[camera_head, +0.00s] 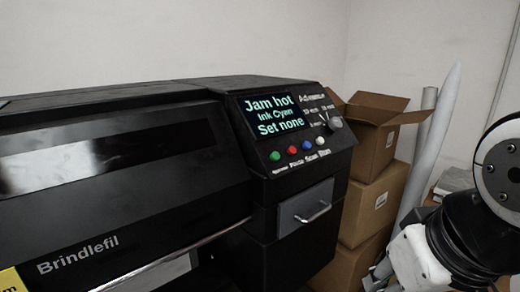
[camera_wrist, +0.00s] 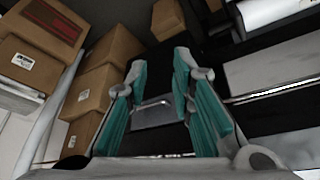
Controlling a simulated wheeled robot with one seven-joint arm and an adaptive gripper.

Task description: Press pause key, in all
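The black printer's control panel (camera_head: 290,128) faces me in the head view. Its lit screen (camera_head: 272,115) reads "Jam hot / Ink Cyan / Set none". Part of my arm shows at the right of the head view, apart from the panel. The keys are not identifiable in the wrist view.
A grey drawer front with a handle (camera_head: 313,213) lies below the panel; it also shows between my fingers in the wrist view (camera_wrist: 153,112). A knob (camera_head: 335,123) sits right of the screen. Stacked cardboard boxes (camera_head: 375,192) and pale rolls (camera_head: 432,140) stand right of the printer.

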